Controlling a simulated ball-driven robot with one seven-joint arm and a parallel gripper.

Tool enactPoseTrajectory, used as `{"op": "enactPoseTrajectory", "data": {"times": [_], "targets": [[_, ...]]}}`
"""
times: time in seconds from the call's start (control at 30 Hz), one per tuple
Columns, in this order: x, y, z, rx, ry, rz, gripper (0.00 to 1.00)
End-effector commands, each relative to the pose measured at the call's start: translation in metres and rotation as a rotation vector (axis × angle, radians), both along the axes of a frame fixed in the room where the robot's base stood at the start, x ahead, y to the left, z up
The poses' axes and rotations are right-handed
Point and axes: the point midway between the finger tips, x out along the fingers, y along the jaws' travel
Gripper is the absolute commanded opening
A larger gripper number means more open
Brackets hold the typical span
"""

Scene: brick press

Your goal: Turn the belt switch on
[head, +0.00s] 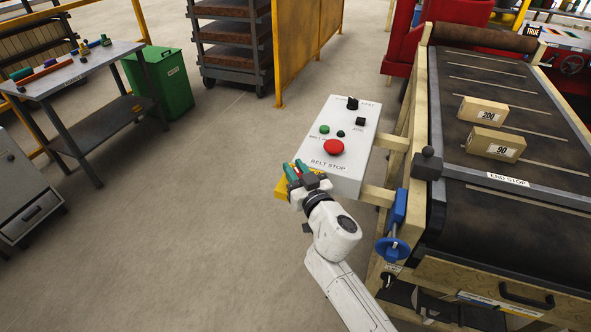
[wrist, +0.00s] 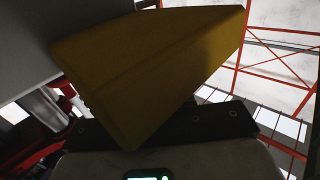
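A pale control box (head: 340,140) stands left of the conveyor. Its top carries a black knob (head: 352,103) at the far end, a dark square control (head: 361,121), a green button (head: 324,129), a small black button (head: 340,133) and a large red button (head: 334,147) above the words BELT STOP. The other labels are too small to read surely, so I cannot tell which is the belt switch. My gripper (head: 298,172) is at the box's near left corner, its teal tips beside the box. A yellow piece (head: 283,188) shows by it; a large yellow block (wrist: 150,70) fills the wrist view.
The conveyor (head: 500,120) on the right carries blocks marked 200 (head: 484,109) and 90 (head: 496,144). A blue handwheel (head: 393,250) and wooden rails (head: 378,195) are near my arm. A workbench (head: 75,75) and green bin (head: 160,80) are at left. The floor between is clear.

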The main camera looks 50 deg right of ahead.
Motion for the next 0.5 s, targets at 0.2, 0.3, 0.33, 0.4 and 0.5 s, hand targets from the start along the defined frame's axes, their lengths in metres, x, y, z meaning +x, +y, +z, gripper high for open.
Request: {"op": "enactPoseTrajectory", "data": {"times": [0.2,0.3,0.33,0.4,0.5], "targets": [[-0.0001,0.0,0.0,0.0,0.0,0.0,0.03],[-0.0002,0.0001,0.0,0.0,0.0,0.0,0.0],[-0.0002,0.0001,0.0,0.0,0.0,0.0,0.0],[-0.0001,0.0002,-0.0004,0.0,0.0,-0.001,0.0],[0.0,0.0002,-0.0017,0.0,0.0,-0.009,0.0]]}}
